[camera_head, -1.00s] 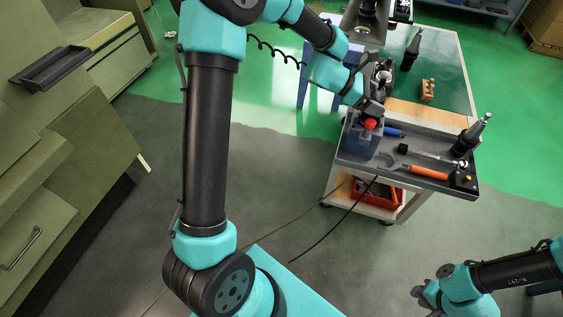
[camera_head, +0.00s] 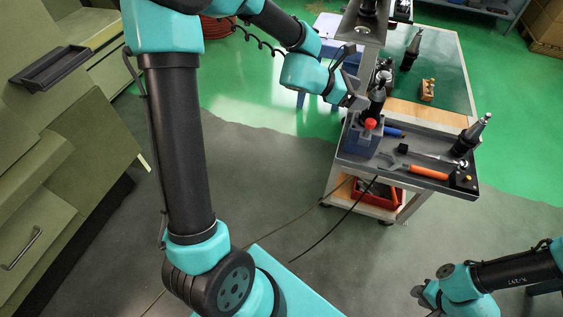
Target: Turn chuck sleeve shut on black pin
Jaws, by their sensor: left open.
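The dark chuck (camera_head: 377,98) stands upright at the blue block (camera_head: 362,140) on the cart's tray. A small red part (camera_head: 370,123) shows at its front. My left gripper (camera_head: 358,82) is open, just left of the chuck's upper part, and appears empty and apart from it. The black pin and the chuck's jaws are too small to make out. My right gripper (camera_head: 424,298) is low at the right, far from the cart; its fingers are too unclear to read.
A grey machine part (camera_head: 362,30) overhangs behind the chuck.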

